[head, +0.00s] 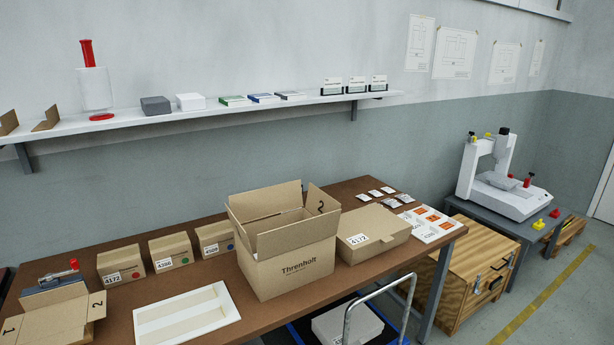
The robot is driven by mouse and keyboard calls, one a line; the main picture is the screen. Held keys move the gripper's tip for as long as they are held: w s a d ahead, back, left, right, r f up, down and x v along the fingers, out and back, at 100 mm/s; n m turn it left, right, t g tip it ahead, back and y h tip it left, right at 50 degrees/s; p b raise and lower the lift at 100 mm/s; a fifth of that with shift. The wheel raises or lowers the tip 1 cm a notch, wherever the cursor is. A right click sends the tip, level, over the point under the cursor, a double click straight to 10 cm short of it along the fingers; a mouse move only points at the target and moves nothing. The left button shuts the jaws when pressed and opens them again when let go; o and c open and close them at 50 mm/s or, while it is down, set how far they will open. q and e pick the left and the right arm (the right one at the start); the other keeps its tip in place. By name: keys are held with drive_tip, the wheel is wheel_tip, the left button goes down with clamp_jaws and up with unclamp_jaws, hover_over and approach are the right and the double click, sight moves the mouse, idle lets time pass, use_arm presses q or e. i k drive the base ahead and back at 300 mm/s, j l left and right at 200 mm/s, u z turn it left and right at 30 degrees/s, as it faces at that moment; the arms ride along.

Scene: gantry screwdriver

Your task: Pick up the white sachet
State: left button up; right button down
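Several small white sachets lie flat in two short rows near the back right of the brown table. One white sachet (363,197) is at the left end of the back row, and another white sachet (405,198) is at the right of the front row. Which one the task means, I cannot tell. Neither of my grippers shows in the head view.
An open Threnholt carton (290,268) stands left of the sachets. A closed flat box (372,236) and a white-and-orange printed sheet (432,223) lie in front of them. A white tray (228,319) and small boxes (171,252) are further left. A wall shelf (230,107) hangs above.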

sight(363, 197)
drive_tip(key=i+l, duration=0.1)
drive_tip(key=l, duration=0.25)
drive_tip(key=i+l+z, duration=0.1)
drive_tip(key=l, duration=0.25)
drive_tip(key=i+l, duration=0.1)
drive_tip(key=l, duration=0.3)
drive_tip(key=i+l, duration=0.1)
drive_tip(key=l, duration=0.25)
drive_tip(key=i+l, duration=0.15)
drive_tip(key=l, duration=0.25)
drive_tip(key=i+l, duration=0.1)
drive_tip(key=l, duration=0.3)
drive_tip(key=i+l, duration=0.15)
drive_tip(key=l, duration=0.25)
drive_tip(key=i+l, duration=0.15)
drive_tip(key=l, duration=0.25)
